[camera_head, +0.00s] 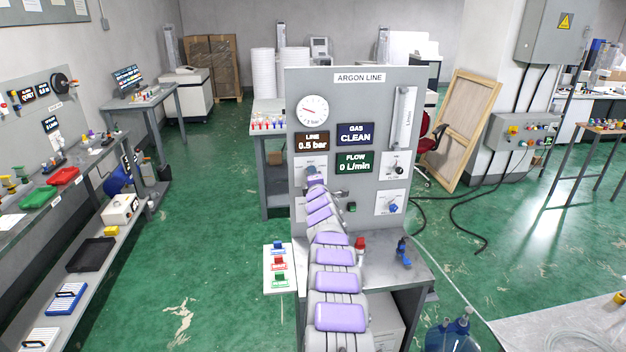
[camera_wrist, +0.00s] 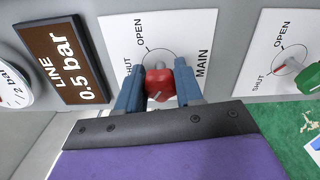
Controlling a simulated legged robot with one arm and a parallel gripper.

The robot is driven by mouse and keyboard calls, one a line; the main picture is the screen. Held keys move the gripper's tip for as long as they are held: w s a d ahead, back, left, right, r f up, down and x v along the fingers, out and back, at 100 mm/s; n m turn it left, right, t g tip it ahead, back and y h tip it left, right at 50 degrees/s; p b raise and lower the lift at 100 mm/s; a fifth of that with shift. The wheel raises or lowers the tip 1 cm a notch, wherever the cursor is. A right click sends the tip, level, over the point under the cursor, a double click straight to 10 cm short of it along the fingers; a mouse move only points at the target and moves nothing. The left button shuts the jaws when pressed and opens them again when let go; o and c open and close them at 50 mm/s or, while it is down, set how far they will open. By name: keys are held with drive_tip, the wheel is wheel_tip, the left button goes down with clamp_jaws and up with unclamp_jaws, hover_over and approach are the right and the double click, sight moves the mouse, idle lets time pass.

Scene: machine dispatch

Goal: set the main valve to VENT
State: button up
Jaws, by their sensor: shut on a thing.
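The main valve is a red knob (camera_wrist: 159,86) on a white plate (camera_wrist: 183,30) in the wrist view. The plate reads MAIN, OPEN and SHUT; no VENT mark shows, and part of the plate is hidden behind my gripper. My gripper (camera_wrist: 160,78) has its two blue fingers closed on either side of the red knob. A pale line shows on the knob's near face, but which mark it points to is unclear. In the head view my gripper (camera_head: 315,178) is against the left side of the ARGON LINE panel (camera_head: 345,100), hiding the knob.
Displays read LINE 0.5 bar (camera_head: 312,142), GAS CLEAN (camera_head: 356,134) and FLOW 0 L/min (camera_head: 354,162). Red (camera_head: 360,244) and blue (camera_head: 403,250) items stand on the bench below.

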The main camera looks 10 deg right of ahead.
drive_tip(key=shift+a+f+n, duration=0.1)
drive_tip(key=shift+f+n, duration=0.25)
drive_tip(key=shift+n, duration=0.35)
drive_tip(key=o, duration=1)
drive_tip(key=shift+a, duration=0.1)
drive_tip(key=shift+r, duration=0.2)
